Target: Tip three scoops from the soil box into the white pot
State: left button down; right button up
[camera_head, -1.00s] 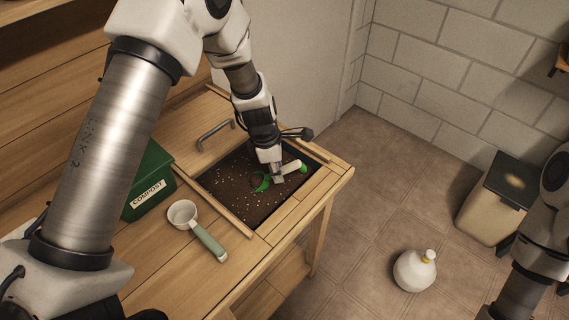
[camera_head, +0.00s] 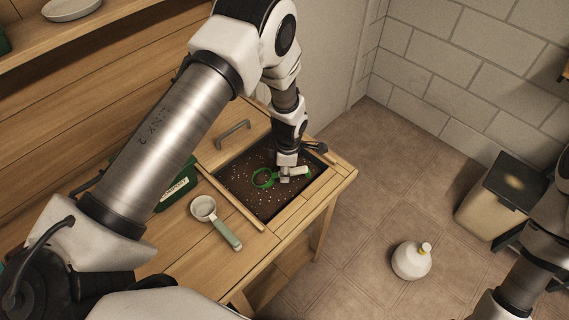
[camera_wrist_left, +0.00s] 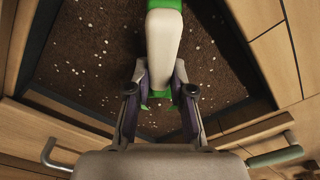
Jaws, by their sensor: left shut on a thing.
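The soil box (camera_head: 246,207) is sunk into the bench, its dark soil flecked with white bits. My left gripper (camera_head: 286,173) points down over the soil and is shut on the pale handle of a green scoop (camera_head: 302,170). The scoop's green ring-shaped rim (camera_head: 262,178) is at the soil to the left of the gripper; whether it holds soil I cannot tell. In the left wrist view the fingers (camera_wrist_left: 160,100) clasp the pale handle (camera_wrist_left: 163,45), and the rim is mostly hidden. My right arm shows at the right edge, its gripper out of view. I see no white pot.
A white cup-shaped scoop with a sage handle (camera_head: 226,234) lies on the bench left of the box. A green compost bin (camera_head: 178,188) stands behind it, partly hidden by my arm. A white jug (camera_head: 411,261) and a lidded bin (camera_head: 492,205) stand on the floor.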

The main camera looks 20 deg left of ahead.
pick_arm(q)
jog(key=shift+g+y, duration=0.4)
jog(key=shift+y, duration=0.5)
jog(key=v, duration=0.1)
jog(key=b+v, duration=0.2)
jog(key=v, duration=0.1)
jog(key=shift+w+d, duration=0.2)
jog(key=shift+d, duration=0.1)
jog(key=shift+g+y, duration=0.4)
jog(key=shift+y, duration=0.3)
jog(key=v, duration=0.4)
jog(key=shift+d+r+b, duration=0.1)
jog(key=shift+r+b, duration=0.2)
jog(key=shift+r, duration=0.05)
jog(key=shift+w+d+r+y, duration=0.1)
jog(key=shift+d+r+y, duration=0.05)
jog(key=shift+r, duration=0.3)
jog(key=shift+d+r+y, duration=0.15)
jog(key=shift+r, duration=0.35)
jog(key=c, duration=1.8)
grip_release()
jog(key=shift+c, duration=0.2)
grip_shut()
